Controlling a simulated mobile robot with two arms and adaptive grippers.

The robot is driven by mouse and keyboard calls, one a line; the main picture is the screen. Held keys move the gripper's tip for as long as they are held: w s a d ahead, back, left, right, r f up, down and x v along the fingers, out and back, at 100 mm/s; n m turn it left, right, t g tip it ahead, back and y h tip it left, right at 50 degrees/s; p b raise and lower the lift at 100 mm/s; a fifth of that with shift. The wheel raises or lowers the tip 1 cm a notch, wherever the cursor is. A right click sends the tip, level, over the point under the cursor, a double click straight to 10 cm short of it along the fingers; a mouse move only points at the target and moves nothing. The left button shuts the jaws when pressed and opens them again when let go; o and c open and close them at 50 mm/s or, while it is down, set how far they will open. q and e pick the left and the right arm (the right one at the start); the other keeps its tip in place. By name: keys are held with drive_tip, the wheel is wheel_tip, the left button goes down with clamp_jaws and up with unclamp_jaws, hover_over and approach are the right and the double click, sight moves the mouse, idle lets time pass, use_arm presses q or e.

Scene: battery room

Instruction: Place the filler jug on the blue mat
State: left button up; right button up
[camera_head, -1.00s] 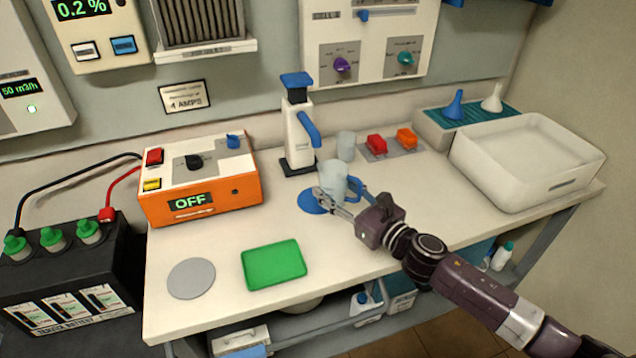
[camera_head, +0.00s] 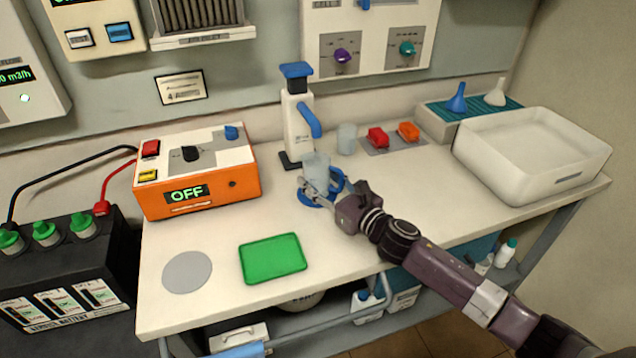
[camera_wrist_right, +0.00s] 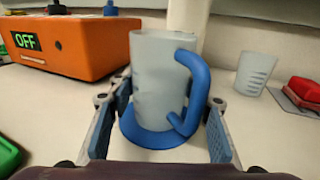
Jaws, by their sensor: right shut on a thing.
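The filler jug (camera_head: 316,168) is pale and translucent, with a blue handle. It is upright over the round blue mat (camera_head: 309,201), just in front of the white dispenser with a blue spout. In the right wrist view the jug (camera_wrist_right: 155,85) fills the middle, handle to the right, and its base shows against the blue mat (camera_wrist_right: 150,139). I cannot tell whether the base touches the mat or hovers just above it. My right gripper (camera_head: 325,190) is shut on the jug, one finger on each side. My left gripper is not in view.
The dispenser (camera_head: 296,125) stands close behind the jug, with a small clear cup (camera_head: 347,138) to its right. An orange charger (camera_head: 196,178) reading OFF stands left. A green tray (camera_head: 273,259) and a grey disc (camera_head: 187,271) lie at front left. A white basin (camera_head: 535,150) stands right.

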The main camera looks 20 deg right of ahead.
drive_tip(key=shift+r, duration=0.1)
drive_tip(key=o, duration=1.2)
drive_tip(key=shift+f, duration=0.2)
drive_tip(key=shift+r, duration=0.15)
drive_tip(key=shift+r, duration=0.1)
drive_tip(key=b+v, duration=0.2)
drive_tip(key=v, duration=0.8)
drive_tip(key=shift+s+d, duration=0.15)
drive_tip(key=shift+s, duration=0.2)
drive_tip(key=shift+s+d, duration=0.2)
drive_tip(key=shift+s, duration=0.4)
